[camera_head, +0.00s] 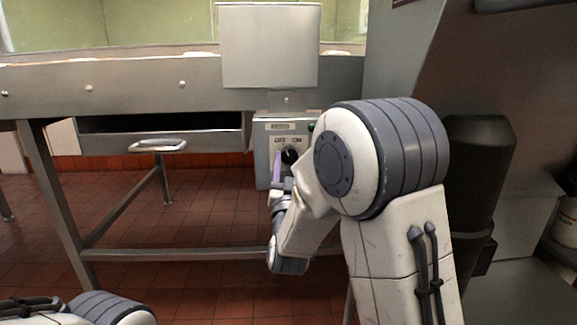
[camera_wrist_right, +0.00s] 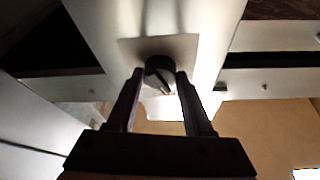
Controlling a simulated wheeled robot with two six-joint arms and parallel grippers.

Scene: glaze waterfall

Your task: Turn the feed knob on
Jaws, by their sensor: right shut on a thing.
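The feed knob (camera_head: 290,156) is a black rotary knob on the front of a grey control box (camera_head: 262,165) below the machine frame. The box carries OFF on the left and ON on the right above the knob. My right gripper (camera_head: 281,160) is at the knob, shut on it. In the right wrist view the knob (camera_wrist_right: 160,72) sits between the two fingertips of the gripper (camera_wrist_right: 158,78). The knob's exact angle is hard to tell. Part of my left arm shows at the bottom left, and its gripper is out of view.
An open drawer with a metal handle (camera_head: 157,146) sits left of the box. A blank grey panel (camera_head: 270,46) stands above it. Steel legs and a crossbar (camera_head: 180,254) are below. A dark cylinder (camera_head: 476,190) stands at the right. The tiled floor is clear.

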